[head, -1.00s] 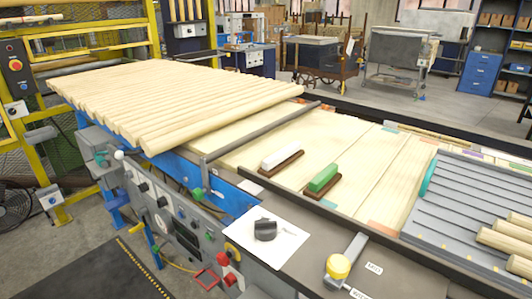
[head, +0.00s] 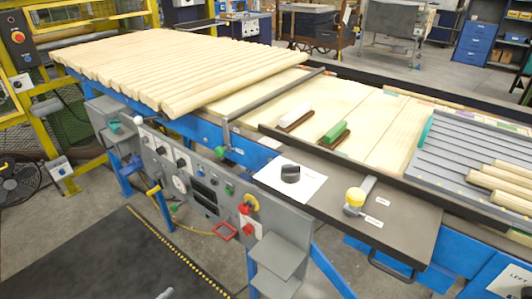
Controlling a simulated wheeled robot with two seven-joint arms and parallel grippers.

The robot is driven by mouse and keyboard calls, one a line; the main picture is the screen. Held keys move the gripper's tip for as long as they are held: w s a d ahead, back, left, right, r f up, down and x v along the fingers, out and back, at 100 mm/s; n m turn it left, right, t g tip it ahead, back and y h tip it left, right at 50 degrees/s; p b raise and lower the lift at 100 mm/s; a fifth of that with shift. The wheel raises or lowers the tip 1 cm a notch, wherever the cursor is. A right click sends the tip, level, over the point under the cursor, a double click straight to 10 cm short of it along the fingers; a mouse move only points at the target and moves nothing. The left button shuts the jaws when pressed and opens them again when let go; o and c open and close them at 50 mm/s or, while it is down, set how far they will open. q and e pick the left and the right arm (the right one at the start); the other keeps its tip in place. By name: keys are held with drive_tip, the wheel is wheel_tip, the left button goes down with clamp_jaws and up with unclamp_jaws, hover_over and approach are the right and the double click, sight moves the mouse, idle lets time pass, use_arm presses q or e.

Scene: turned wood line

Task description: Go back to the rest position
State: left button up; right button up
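Neither of my grippers shows clearly in the head view. A small pale grey piece (head: 166,293) pokes in at the bottom edge, and I cannot tell what it is. The workbench in front of me has a dark front ledge (head: 400,210). On it are a black knob on a white card (head: 290,174) and a lever with a yellow knob (head: 355,198). A white-topped block (head: 295,114) and a green-topped block (head: 334,132), both with brown bases, lie on the pale boards behind.
A sloping bed of pale wooden rods (head: 180,65) fills the left. A grey ribbed rack (head: 455,150) at right holds several rods. A control panel (head: 195,180) with knobs and a red-topped button faces me. Open floor with a dark mat (head: 110,265) lies at lower left.

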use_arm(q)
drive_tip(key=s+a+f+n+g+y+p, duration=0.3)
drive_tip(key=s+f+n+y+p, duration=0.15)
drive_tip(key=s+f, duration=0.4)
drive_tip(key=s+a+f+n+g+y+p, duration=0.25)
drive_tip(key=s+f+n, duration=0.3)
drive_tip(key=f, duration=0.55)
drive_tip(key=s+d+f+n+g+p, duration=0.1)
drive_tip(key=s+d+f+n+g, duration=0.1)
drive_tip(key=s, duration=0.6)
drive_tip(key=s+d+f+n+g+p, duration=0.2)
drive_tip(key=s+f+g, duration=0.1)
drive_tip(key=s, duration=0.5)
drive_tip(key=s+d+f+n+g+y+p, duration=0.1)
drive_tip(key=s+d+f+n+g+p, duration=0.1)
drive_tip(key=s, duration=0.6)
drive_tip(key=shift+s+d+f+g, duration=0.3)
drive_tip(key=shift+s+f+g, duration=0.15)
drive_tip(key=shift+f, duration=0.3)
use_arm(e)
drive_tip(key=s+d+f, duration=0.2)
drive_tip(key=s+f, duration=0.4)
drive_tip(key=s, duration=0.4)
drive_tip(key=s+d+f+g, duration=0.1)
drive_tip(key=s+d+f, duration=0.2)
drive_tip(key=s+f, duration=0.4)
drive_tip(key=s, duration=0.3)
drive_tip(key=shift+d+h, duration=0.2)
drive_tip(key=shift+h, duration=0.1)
